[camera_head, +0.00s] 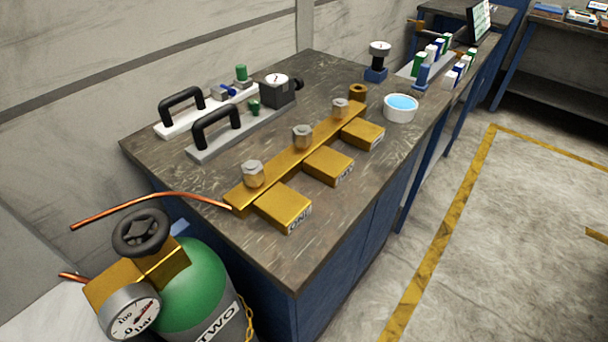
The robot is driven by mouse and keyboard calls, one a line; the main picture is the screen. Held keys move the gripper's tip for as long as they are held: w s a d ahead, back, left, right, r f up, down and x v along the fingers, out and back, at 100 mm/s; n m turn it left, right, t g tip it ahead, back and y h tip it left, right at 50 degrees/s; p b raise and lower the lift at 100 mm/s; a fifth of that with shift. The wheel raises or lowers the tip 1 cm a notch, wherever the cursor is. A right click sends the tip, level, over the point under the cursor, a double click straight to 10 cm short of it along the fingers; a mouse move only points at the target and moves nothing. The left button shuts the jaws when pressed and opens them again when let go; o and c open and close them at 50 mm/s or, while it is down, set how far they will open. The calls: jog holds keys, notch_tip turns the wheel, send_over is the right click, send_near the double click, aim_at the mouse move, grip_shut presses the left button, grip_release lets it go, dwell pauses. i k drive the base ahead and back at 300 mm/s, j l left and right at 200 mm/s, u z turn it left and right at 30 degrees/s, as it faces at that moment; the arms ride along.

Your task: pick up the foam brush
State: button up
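I cannot make out a foam brush for certain in the head view. A white cup (400,113) with light blue contents stands near the right edge of the dark workbench (225,165). My gripper is not in view, so its state and its distance from anything here do not show.
A brass manifold (288,163) with several blocks and hex fittings lies along the bench. Two black-handled plates (245,125) lie behind it. A green gas cylinder (195,285) with a gauge stands at the front left. Bottles (435,55) crowd the far end. Floor (500,250) is clear at right.

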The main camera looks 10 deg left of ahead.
aim_at(419, 89)
jog(key=i+l+u, duration=0.15)
jog(key=i+l, duration=0.2)
jog(key=i+l+u, duration=0.15)
jog(key=i+l, duration=0.25)
jog(key=i+l+u, duration=0.2)
jog(key=i+l, duration=0.15)
jog(key=i+l+u, duration=0.15)
jog(key=i+l, duration=0.2)
jog(key=l, duration=0.2)
jog(key=i+l+u, duration=0.15)
jog(key=l, duration=0.35)
jog(key=i, duration=0.1)
